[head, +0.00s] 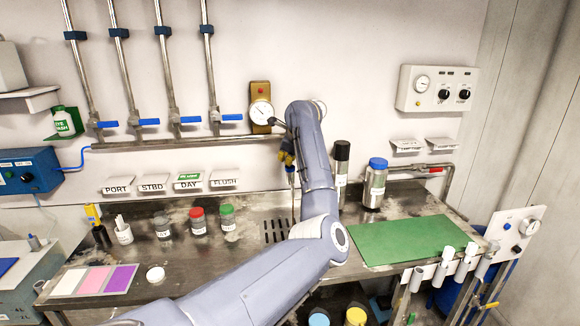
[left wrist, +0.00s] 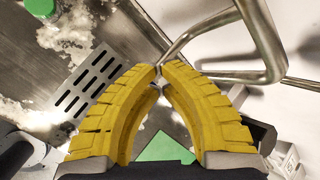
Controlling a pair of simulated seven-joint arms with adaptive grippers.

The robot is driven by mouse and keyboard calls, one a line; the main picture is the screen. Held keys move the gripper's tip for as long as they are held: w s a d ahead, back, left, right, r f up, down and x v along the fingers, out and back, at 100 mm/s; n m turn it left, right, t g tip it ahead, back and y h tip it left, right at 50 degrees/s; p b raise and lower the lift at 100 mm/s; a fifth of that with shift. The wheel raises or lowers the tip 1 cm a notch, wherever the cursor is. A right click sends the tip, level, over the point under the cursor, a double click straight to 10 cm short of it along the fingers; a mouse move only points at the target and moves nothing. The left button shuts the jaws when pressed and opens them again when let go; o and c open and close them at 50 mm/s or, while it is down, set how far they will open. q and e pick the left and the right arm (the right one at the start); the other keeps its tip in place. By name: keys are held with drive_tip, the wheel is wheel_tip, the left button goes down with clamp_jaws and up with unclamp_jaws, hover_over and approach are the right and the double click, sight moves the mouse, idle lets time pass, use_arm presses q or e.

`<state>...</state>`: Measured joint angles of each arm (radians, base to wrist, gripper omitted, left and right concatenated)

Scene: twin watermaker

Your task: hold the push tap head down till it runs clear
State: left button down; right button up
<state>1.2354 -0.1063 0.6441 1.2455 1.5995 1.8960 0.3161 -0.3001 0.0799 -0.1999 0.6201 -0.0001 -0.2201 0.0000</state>
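My left gripper (head: 288,158) is at the back wall above the sink drain in the head view. In the left wrist view its yellow fingers (left wrist: 160,72) bow out and their tips come together, shut, with no thing clearly held. Bent steel tap pipework (left wrist: 225,75) runs just beyond and to the right of the tips. A thin upright tap pipe (head: 292,187) shows below the gripper in the head view. The push tap head itself is not clearly seen; the fingers and arm cover that spot, and I cannot tell whether they touch it. My right gripper is out of view.
A slotted drain (head: 274,231) lies in the steel counter. Labelled jars (head: 197,221) stand left of it. A gauge (head: 261,112) is on the wall above.

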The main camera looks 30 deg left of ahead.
use_arm(q)
drive_tip(key=shift+r, duration=0.15)
idle(0.4)
drive_tip(key=shift+r, duration=0.8)
drive_tip(key=shift+r, duration=0.1)
drive_tip(key=shift+r, duration=2.4)
